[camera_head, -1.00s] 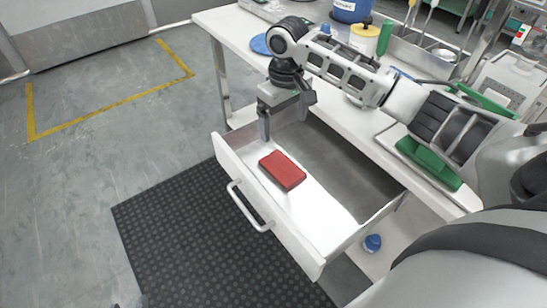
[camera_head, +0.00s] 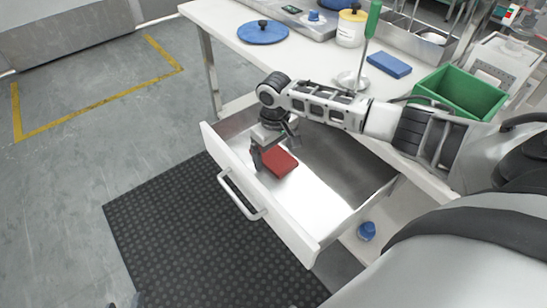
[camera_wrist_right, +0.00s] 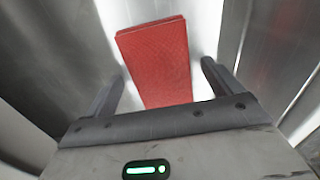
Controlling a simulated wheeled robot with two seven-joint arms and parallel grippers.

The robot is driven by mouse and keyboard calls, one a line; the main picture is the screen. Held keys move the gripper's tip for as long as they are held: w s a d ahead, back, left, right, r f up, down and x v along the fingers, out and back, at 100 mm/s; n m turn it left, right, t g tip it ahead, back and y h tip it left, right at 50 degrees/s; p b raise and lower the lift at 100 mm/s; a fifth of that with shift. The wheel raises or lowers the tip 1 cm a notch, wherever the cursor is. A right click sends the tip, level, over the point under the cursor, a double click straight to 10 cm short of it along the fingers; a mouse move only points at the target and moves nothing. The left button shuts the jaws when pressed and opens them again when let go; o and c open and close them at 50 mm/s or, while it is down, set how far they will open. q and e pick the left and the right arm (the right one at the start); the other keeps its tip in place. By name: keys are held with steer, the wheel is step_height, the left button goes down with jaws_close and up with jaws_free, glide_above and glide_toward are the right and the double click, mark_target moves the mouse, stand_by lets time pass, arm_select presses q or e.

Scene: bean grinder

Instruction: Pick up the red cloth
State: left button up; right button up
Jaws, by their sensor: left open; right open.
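The red cloth (camera_head: 279,163) is a folded, flat rectangular block lying in the open drawer (camera_head: 318,213), near its front left part. It also shows in the right wrist view (camera_wrist_right: 157,62), between and beyond the fingers. My right gripper (camera_head: 276,156) is inside the drawer, pointing down at the cloth. Its fingers are apart, one on each side of the cloth, with nothing clamped; the gripper hides part of the cloth in the head view. My left gripper (camera_head: 124,303) shows only its tips at the bottom edge, spread apart, far from the drawer.
The white table (camera_head: 222,20) above the drawer holds a blue lid (camera_head: 263,32), a blue block (camera_head: 389,65), a green bin (camera_head: 461,91) and a jar (camera_head: 350,28). The drawer walls surround my right gripper. A blue knobbed object (camera_head: 366,231) lies below the drawer.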

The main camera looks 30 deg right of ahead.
steer(key=shift+c, duration=0.3)
steer(key=c, duration=1)
